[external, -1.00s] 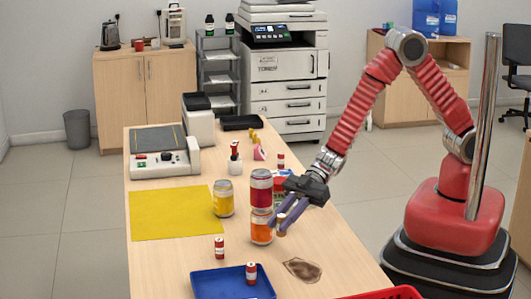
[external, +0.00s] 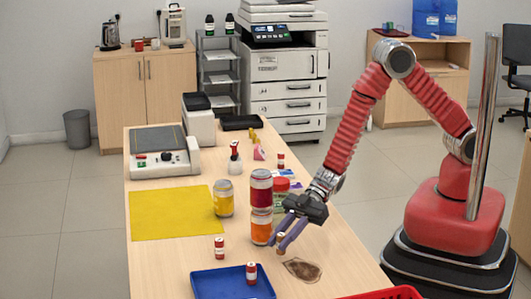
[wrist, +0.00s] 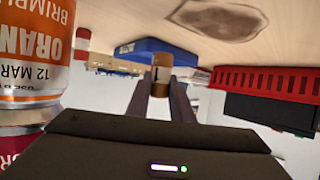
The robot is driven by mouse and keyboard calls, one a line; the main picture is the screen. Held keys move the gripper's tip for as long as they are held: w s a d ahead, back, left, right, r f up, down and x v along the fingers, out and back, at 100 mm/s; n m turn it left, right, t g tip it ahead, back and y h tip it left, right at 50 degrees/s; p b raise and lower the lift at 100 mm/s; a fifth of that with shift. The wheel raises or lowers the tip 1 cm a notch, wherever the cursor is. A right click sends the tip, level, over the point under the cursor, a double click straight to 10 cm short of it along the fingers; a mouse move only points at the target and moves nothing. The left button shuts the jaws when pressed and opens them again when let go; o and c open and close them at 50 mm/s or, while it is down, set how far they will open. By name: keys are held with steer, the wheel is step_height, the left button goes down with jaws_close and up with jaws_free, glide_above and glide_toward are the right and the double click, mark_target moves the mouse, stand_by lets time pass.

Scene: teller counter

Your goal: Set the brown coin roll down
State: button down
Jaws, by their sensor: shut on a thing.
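The brown coin roll (external: 281,239) is upright between the fingers of my gripper (external: 284,240), just right of the stacked cans. My gripper is shut on it. In the wrist view, which shows the scene upside down, the roll (wrist: 162,60) stands between the two dark fingertips. The roll is low over the wooden counter (external: 170,262); I cannot tell whether its end touches the counter. The fingers hide part of it in the external view.
A red can (external: 261,187) is stacked on an orange can (external: 261,228), close left of my gripper. A yellow can (external: 223,199) stands further left. A brown stain (external: 302,270), a blue tray (external: 215,285) and a red crate (external: 395,293) lie nearer the front.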

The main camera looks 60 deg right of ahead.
steer(key=shift+f, duration=2)
steer(key=c, duration=1.6)
jaws_free()
steer(key=shift+f, duration=0.1)
steer(key=shift+o, duration=0.2)
steer(key=v, duration=1.2)
